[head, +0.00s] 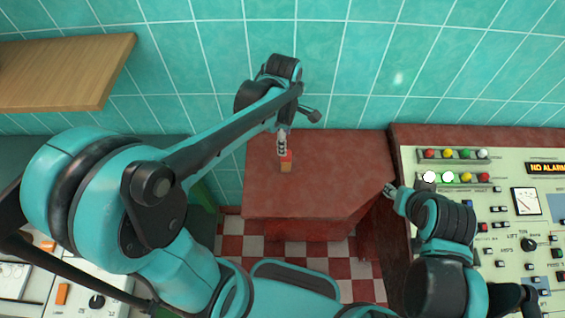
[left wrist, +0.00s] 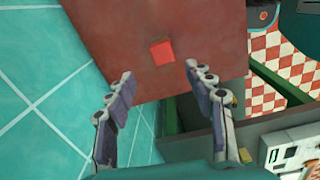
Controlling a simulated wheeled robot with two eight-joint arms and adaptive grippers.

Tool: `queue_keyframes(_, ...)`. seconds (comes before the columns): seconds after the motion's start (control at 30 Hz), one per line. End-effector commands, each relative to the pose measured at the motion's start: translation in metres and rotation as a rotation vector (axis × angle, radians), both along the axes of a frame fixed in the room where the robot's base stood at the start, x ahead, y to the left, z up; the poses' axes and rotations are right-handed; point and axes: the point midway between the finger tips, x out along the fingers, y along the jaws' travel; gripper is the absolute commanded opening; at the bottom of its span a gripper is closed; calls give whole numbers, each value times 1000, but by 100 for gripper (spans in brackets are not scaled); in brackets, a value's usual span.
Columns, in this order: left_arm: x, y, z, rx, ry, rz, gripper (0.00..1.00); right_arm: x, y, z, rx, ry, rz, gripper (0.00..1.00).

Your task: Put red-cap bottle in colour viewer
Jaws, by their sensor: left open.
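The red-cap bottle (head: 286,167) stands on the red-brown table near its left edge, small and orange below a red top. In the left wrist view its square red cap (left wrist: 162,52) shows from above, ahead of the fingertips. My left gripper (head: 282,152) points down just behind and above the bottle in the head view. In the left wrist view the left gripper (left wrist: 158,72) is open, fingers wide apart with nothing between them. My right gripper (head: 391,190) is at the control panel's left edge; its fingers are too small to read. I cannot make out a colour viewer.
The red-brown table (head: 325,190) is otherwise bare. A control panel (head: 510,205) with coloured lamps, buttons and a dial stands at the right. A wooden shelf (head: 65,72) juts from the tiled wall at upper left. A chequered floor (head: 300,248) lies in front.

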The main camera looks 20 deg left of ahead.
Motion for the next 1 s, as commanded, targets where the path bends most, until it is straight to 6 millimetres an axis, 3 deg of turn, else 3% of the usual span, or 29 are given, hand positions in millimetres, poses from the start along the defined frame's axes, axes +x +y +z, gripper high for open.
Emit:
queue_keyframes(0.2, 7, -4, -20, 1, 44, 134, 53, 0, 0, -5, 0, 0, 0, 40)
queue_keyframes(0.7, 1, -9, -86, 2, 42, 134, 53, 0, 0, -29, 0, 0, 0, 40)
queue_keyframes(1.0, 0, -9, -90, 1, 42, 134, 53, 0, 0, -29, 0, 0, 0, 40)
